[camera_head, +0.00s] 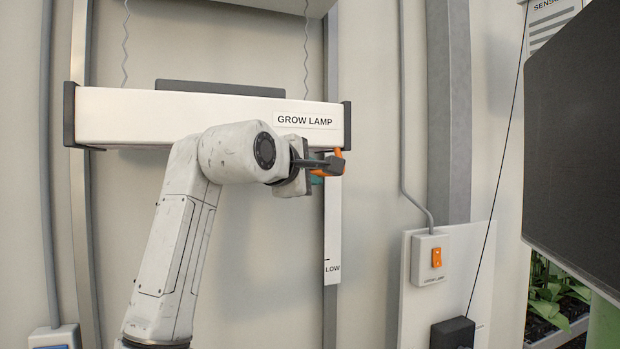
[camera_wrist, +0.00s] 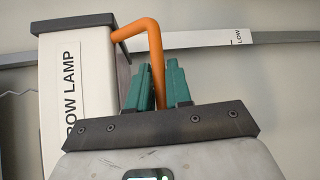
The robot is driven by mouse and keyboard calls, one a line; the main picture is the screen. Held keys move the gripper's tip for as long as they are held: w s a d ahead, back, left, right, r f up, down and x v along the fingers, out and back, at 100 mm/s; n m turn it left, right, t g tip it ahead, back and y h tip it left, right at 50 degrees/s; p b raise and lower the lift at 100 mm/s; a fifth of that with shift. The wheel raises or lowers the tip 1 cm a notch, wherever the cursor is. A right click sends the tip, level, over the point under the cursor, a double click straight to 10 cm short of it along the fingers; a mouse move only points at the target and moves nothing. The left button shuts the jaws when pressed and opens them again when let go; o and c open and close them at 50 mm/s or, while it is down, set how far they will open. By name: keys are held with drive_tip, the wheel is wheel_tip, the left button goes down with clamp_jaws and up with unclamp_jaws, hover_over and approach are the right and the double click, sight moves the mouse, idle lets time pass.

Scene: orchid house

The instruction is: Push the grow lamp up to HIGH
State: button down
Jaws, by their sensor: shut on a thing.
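The grow lamp (camera_head: 185,115) is a long white box with dark end caps, level on the wall and lettered GROW LAMP. An orange bent handle (camera_head: 339,156) comes off its right end; it also shows in the wrist view (camera_wrist: 154,42). My gripper (camera_head: 322,176) is at that handle. In the wrist view its two green fingers (camera_wrist: 157,76) are closed around the handle's straight part. A white scale strip (camera_head: 333,225) reads LOW at its bottom, well below the lamp. No HIGH mark is visible.
Two metal rails (camera_head: 84,220) run up the wall behind the lamp, and coiled cords hang above it. A white housing (camera_head: 285,5) is overhead. An orange switch (camera_head: 436,257) labelled GROW LAMP is at right. A large dark panel (camera_head: 575,150) fills the right edge.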

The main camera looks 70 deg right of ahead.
drive_tip(key=shift+r, duration=0.35)
drive_tip(key=c, duration=1.4)
unclamp_jaws()
drive_tip(key=shift+o, duration=1.3)
drive_tip(key=shift+f, duration=0.1)
drive_tip(key=a+r+b, duration=0.1)
drive_tip(key=a+b, duration=0.2)
drive_tip(key=a, duration=0.7)
drive_tip(key=shift+w+a+r, duration=0.2)
drive_tip(key=shift+w+a, duration=0.15)
drive_tip(key=shift+w, duration=0.1)
